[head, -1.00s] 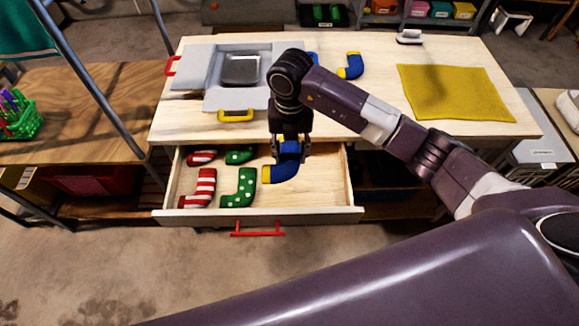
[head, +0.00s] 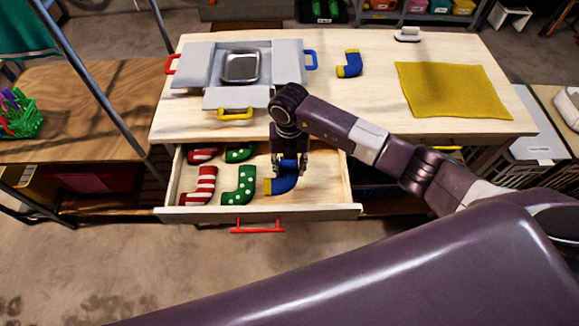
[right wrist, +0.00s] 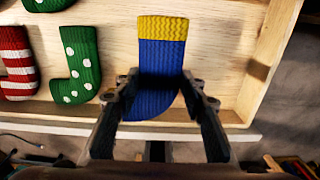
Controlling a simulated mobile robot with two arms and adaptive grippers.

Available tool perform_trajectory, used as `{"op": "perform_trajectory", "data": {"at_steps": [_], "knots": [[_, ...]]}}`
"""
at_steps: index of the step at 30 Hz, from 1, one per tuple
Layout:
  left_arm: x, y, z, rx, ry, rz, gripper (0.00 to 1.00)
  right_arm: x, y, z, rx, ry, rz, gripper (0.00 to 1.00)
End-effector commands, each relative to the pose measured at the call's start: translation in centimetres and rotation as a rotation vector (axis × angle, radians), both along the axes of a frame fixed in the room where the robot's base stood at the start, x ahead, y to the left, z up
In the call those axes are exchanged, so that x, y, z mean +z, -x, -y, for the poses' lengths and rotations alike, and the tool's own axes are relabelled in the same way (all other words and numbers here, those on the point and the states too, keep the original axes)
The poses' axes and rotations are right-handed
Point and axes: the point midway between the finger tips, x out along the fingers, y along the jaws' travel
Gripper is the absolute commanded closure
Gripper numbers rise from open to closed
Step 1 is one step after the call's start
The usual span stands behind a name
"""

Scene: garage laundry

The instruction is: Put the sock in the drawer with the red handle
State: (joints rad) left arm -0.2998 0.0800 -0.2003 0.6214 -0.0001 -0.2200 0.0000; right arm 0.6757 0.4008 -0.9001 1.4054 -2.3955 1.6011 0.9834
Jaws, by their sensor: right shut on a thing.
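The drawer with the red handle (head: 257,228) is pulled open below the table, and its wooden floor (head: 325,185) shows. My right gripper (head: 290,171) reaches down into the drawer and is shut on a blue sock (head: 285,184) with a yellow cuff. The right wrist view shows this sock (right wrist: 160,62) between the two fingers, inside the drawer walls. I cannot tell whether it touches the drawer floor. A similar blue and yellow sock (head: 349,65) lies on the tabletop. My left gripper is not in view.
Red-striped socks (head: 200,186) and green dotted socks (head: 239,184) lie in the drawer's left part. On the table (head: 350,120) are a grey organizer with coloured handles (head: 195,66), a mustard cloth (head: 452,90) and a white brush-like item (head: 408,34). The drawer's right side is clear.

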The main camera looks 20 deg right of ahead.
Motion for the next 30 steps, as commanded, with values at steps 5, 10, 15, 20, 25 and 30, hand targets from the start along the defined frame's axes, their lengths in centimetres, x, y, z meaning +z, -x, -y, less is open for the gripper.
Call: {"op": "perform_trajectory", "data": {"at_steps": [5, 10, 15, 20, 25, 30], "knots": [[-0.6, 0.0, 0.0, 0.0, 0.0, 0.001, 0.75, -0.7, 0.0, 0.1, -0.001, 0.0, 0.0, 0.84], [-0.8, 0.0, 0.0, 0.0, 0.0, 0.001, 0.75, -1.0, 0.0, 0.1, -0.001, 0.0, 0.0, 0.84], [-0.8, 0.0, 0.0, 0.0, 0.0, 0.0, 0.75, -0.9, 0.0, 0.0, -0.001, 0.0, 0.0, 0.49], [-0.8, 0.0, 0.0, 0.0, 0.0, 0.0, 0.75, -0.9, 0.0, 0.0, -0.001, 0.0, 0.0, 0.44], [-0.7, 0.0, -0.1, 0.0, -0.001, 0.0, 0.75, -0.8, 0.0, 0.0, -0.001, 0.0, 0.0, 0.44], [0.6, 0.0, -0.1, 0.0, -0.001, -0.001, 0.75, 0.7, 0.0, 0.0, 0.0, -0.001, -0.001, 0.44]]}}
